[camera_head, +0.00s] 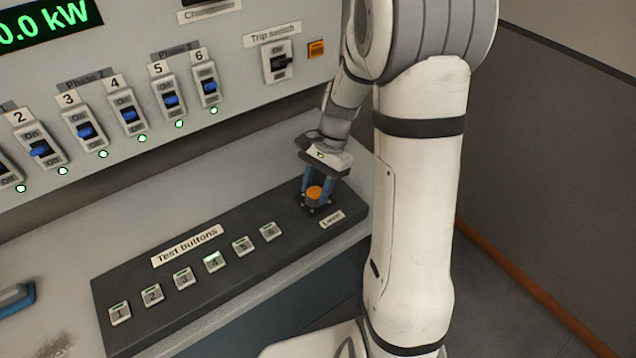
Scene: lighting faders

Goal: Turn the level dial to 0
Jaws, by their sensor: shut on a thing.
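The level dial (314,193) has an orange top and sits at the right end of a dark console (130,278). A small label (331,219) beside it seems to read "Level". My gripper (317,194) points down over the dial, with its blue fingers on either side of it, and is shut on it. The dial's pointer and scale are too small and covered to read.
Test buttons (212,262) numbered 1 to 6 run along the console to the left; button 4 looks lit. Behind rises a panel with blue numbered switches (129,115), a trip switch (278,62) and a green "0.0 kW" display (45,24).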

